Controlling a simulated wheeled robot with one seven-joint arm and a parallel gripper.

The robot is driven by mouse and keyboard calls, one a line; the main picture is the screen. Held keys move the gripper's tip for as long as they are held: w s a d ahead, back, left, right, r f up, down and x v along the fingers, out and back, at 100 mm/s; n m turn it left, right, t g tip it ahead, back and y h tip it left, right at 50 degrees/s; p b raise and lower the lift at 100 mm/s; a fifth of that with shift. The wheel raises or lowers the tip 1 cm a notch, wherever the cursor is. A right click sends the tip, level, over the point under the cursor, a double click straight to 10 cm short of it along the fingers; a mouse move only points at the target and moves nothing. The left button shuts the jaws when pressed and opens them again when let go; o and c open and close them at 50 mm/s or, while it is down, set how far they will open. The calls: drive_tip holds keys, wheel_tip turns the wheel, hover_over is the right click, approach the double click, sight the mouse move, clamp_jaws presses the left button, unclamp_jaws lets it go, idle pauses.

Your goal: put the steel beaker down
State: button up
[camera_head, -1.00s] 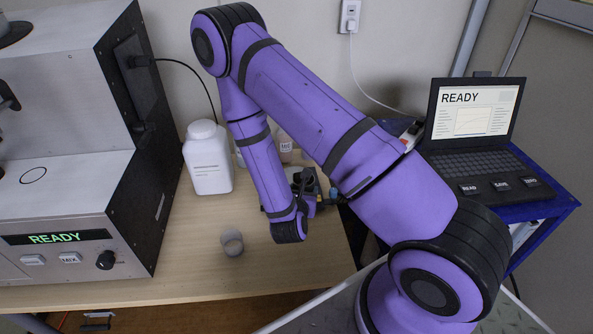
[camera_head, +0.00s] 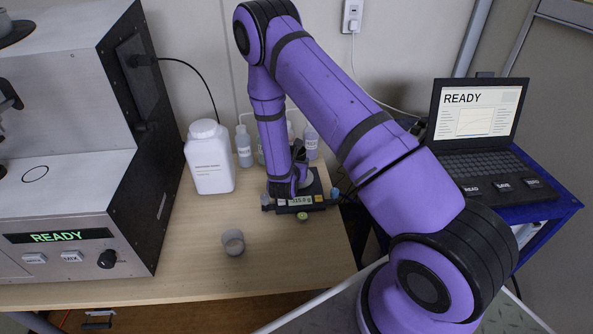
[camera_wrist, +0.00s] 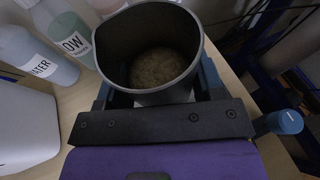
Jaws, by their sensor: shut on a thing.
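The steel beaker (camera_wrist: 150,80) is dark grey and open at the top, with brown soil inside, in the wrist view. My gripper (camera_wrist: 158,90) is shut on it, with a finger on each side. In the head view my gripper (camera_head: 300,168) is over the balance (camera_head: 318,188) on the wooden table. The beaker is mostly hidden there by my arm. The balance display seems to read about 115.0 g. I cannot tell whether the beaker's base touches the pan.
A white jug (camera_head: 209,160) and a labelled bottle (camera_head: 244,146) stand left of the balance. Another bottle (camera_head: 310,142) stands behind it. A grey cup-like ring (camera_head: 233,242) sits on the table in front. The analyser (camera_head: 70,190) is at left, a laptop (camera_head: 475,120) at right.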

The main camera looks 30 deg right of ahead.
drive_tip(key=shift+f, duration=1.6)
drive_tip(key=o, duration=1)
drive_tip(key=shift+f, duration=0.1)
drive_tip(key=shift+o, duration=0.2)
